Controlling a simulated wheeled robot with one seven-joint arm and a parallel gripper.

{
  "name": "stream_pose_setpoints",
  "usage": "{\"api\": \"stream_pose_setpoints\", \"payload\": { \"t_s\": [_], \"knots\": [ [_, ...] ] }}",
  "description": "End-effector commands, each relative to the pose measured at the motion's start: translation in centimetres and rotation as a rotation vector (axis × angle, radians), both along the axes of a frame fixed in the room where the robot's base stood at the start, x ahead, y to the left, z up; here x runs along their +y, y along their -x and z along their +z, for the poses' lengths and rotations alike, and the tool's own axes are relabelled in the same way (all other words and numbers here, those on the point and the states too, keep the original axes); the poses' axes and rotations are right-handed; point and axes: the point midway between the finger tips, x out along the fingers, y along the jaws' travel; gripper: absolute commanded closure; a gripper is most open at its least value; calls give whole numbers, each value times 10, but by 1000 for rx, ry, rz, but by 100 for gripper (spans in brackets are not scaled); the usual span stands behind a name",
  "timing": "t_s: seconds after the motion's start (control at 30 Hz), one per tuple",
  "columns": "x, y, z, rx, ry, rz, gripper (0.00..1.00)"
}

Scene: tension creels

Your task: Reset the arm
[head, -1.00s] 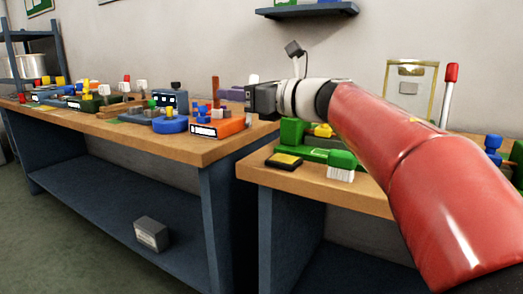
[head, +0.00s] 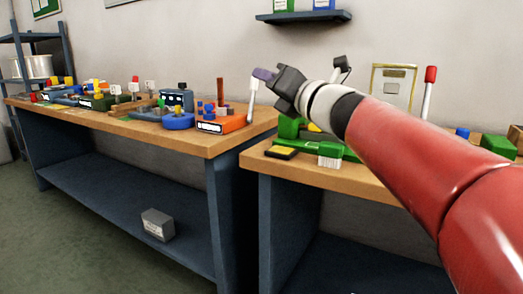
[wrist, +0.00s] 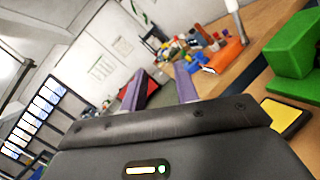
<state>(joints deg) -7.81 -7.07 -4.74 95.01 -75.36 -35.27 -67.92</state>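My red arm reaches in from the right in the head view. My gripper (head: 263,76) is raised above the gap between the two workbenches, in front of the wall, pointing up and left. In the wrist view its two purplish fingers (wrist: 160,84) stand apart with nothing held between them. The gripper's dark body fills the bottom of that view.
The left bench (head: 190,140) carries many small coloured parts and an orange block (head: 222,124). The right bench (head: 315,178) holds a green brush (head: 330,160), a yellow-black pad (head: 281,152) and a red-topped post (head: 428,95). A wall shelf (head: 303,17) is above.

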Motion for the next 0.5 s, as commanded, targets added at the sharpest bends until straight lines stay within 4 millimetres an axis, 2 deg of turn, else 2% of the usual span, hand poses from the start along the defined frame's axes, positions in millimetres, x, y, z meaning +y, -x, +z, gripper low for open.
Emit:
{"api": "stream_pose_setpoints", "payload": {
  "t_s": [0.07,0.17,0.27,0.3,0.37,0.4,0.5],
  "knots": [
    [-22,4,3,86,-143,-78,70],
    [-54,11,-5,221,-367,-191,70],
    [-95,27,-29,397,-666,-338,70],
    [-113,38,-46,482,-814,-410,70],
    [-137,59,-79,617,-1045,-526,70],
    [-148,76,-103,699,-1190,-600,70],
    [-165,120,-163,883,-1515,-782,70]
  ]
}}
